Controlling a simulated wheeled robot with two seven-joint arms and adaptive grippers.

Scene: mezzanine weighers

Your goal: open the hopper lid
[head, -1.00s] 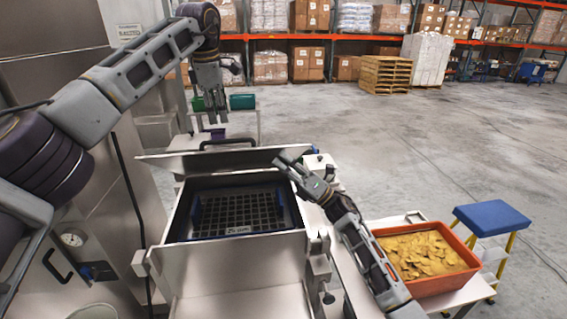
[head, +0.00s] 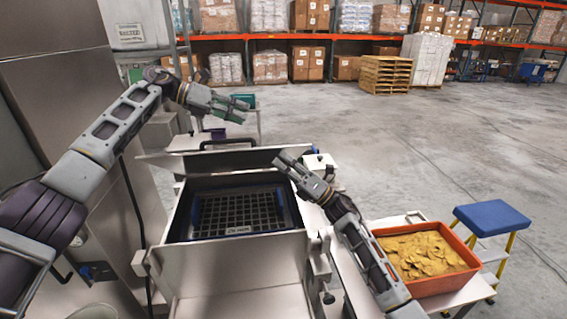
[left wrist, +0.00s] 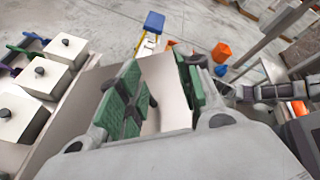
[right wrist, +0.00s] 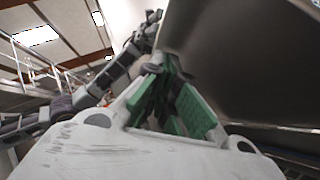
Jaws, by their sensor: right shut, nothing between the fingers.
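The hopper lid (head: 190,161) stands raised at the back of the hopper (head: 235,285), with its dark bar handle (head: 228,142) on the far side. The hopper mouth is uncovered and shows a black grid (head: 238,212) inside. My right gripper (head: 282,157) is shut and empty at the lid's right end. In the right wrist view, a large grey panel (right wrist: 255,55), apparently the lid's underside, rises close beside the green-padded fingers. My left gripper (head: 243,108) is open and empty above and behind the lid, pointing right; its spread green pads show in the left wrist view (left wrist: 160,95).
An orange crate (head: 461,258) of yellow chips stands on a bench at the right, beside a blue-topped step stool (head: 491,216). A steel cabinet (head: 60,100) stands close on the left. Open floor (head: 430,140) lies behind, before pallet racks.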

